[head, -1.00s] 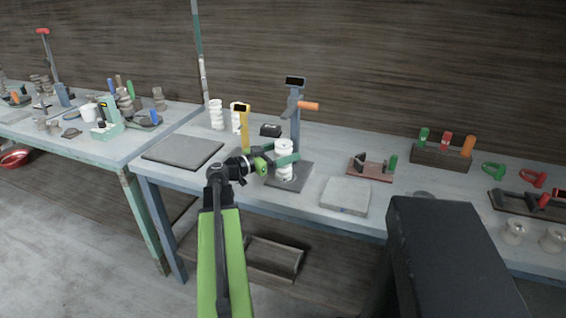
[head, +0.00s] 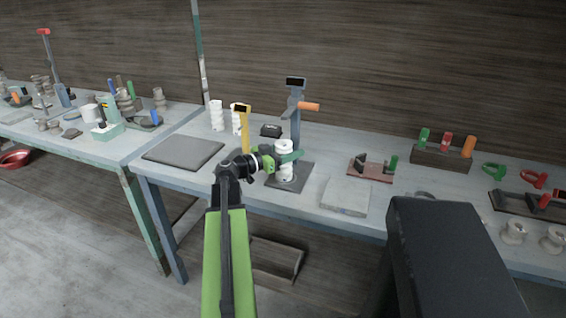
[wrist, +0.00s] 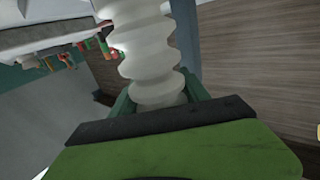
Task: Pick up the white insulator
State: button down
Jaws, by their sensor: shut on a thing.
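The white insulator (head: 285,172) is a ribbed upright cylinder at the dark base plate of a grey stand, in the middle of the bench. My gripper (head: 287,157) is shut on it, with green fingers at its sides. In the wrist view the insulator (wrist: 150,45) rises large between the green fingers (wrist: 158,98), slightly tilted in the picture. Whether its bottom touches the base plate (head: 297,181) I cannot tell. Two more white ribbed insulators (head: 217,115) stand at the back left of the bench.
The grey stand (head: 296,125) with an orange handle rises close behind the held insulator. A yellow upright tool (head: 245,130) stands to its left. A dark mat (head: 184,151) lies left and a grey block (head: 346,195) lies right. A small black box (head: 271,130) sits behind.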

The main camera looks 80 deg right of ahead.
dwell(0.3)
jog(key=shift+r+p, duration=0.9)
notch_tip(320, 180, up, 2)
jog(key=shift+r+p, duration=0.1)
jog(key=shift+p, duration=0.95)
jog(key=v, duration=1.8)
jog(key=shift+f, duration=0.2)
